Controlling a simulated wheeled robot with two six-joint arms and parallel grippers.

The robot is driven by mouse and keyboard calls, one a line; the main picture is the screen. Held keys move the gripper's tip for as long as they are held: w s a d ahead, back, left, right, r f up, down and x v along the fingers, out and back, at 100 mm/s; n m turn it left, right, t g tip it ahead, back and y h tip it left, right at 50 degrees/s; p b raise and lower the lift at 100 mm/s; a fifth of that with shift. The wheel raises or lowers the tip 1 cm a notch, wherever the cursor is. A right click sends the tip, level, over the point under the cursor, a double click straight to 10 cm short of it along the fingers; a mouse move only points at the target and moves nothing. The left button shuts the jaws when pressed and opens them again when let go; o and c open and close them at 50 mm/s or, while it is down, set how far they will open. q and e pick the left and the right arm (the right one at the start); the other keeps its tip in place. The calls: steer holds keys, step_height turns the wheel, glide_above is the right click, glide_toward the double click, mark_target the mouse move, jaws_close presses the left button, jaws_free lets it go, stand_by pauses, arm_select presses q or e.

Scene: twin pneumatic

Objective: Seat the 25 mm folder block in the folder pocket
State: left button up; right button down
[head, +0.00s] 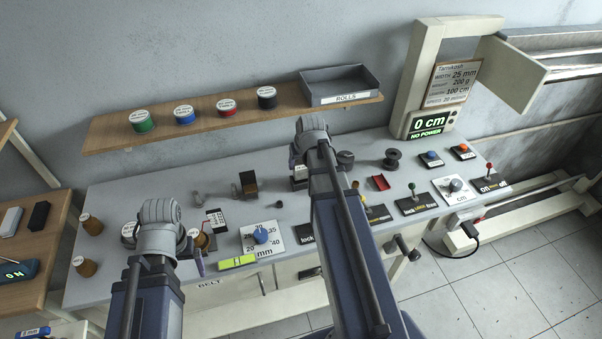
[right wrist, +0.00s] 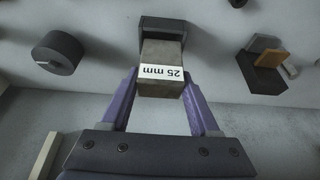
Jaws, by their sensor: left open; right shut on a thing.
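The 25 mm folder block (right wrist: 161,85) is a grey-brown block with a white "25 mm" label, upside down in the right wrist view. My right gripper (right wrist: 162,97) is shut on it, with a purple finger on each side. A dark bracket (right wrist: 166,28), which looks like the folder pocket, lies at the block's far end. I cannot tell whether the block is inside it or just above it. In the head view the block (head: 299,172) shows small beside my right arm, which hides the fingers. My left gripper (head: 198,262) is open near the table's front left, partly hidden by its wrist.
A dark holder with a tan piece (head: 246,186) stands left of the block. A dial plate (head: 262,236), a yellow-green display (head: 237,262) and several levers line the front. A roll shelf (head: 200,122) runs behind.

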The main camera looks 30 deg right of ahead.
mark_target(301, 170)
step_height(301, 170, down, 4)
steer(key=b, duration=0.3)
steer(key=shift+r, duration=0.25)
steer(key=shift+c, duration=0.6)
jaws_free()
